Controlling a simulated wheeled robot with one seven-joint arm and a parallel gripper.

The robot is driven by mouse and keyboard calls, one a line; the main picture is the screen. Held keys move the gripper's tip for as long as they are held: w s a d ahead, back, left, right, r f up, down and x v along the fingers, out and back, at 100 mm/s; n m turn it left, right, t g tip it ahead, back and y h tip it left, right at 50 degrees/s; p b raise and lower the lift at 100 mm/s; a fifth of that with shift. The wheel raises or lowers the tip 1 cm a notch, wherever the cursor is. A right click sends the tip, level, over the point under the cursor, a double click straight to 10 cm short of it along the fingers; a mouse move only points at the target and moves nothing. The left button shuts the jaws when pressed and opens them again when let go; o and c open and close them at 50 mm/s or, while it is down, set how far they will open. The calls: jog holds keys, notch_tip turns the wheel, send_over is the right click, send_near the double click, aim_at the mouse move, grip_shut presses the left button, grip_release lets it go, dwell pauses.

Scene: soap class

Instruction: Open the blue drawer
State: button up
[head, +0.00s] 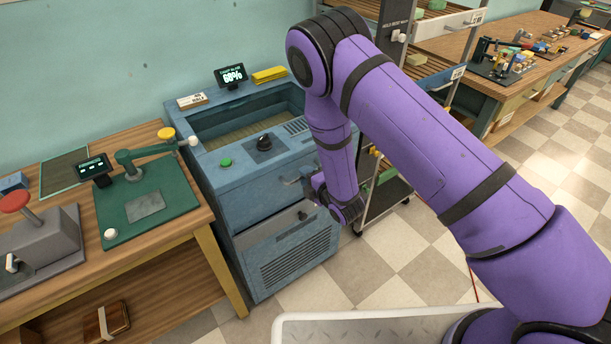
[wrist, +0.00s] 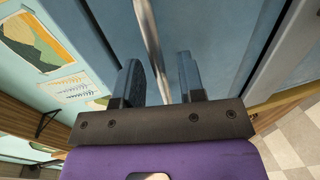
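The blue drawer (head: 255,198) is the upper front panel of the blue cabinet, and it looks shut. Its metal bar handle (head: 291,182) shows just left of my gripper (head: 309,192) in the head view, where the arm partly hides the front. In the wrist view the handle (wrist: 149,45) is a pale bar crossing in front of the blue drawer front (wrist: 220,40). My gripper (wrist: 160,75) is open, with one finger on each side of the bar's near end. I see a gap between the bar and each finger.
Below the drawer is a vented blue panel (head: 290,255). The cabinet top holds a green button (head: 225,163) and a black knob (head: 264,142). A wooden bench (head: 170,248) stands close on the left and a cart (head: 384,200) on the right. Checkered floor (head: 400,255) in front is open.

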jog(key=shift+w+a+f, duration=0.1)
jog(key=shift+w+a, duration=0.25)
jog(key=shift+w, duration=0.1)
grip_shut()
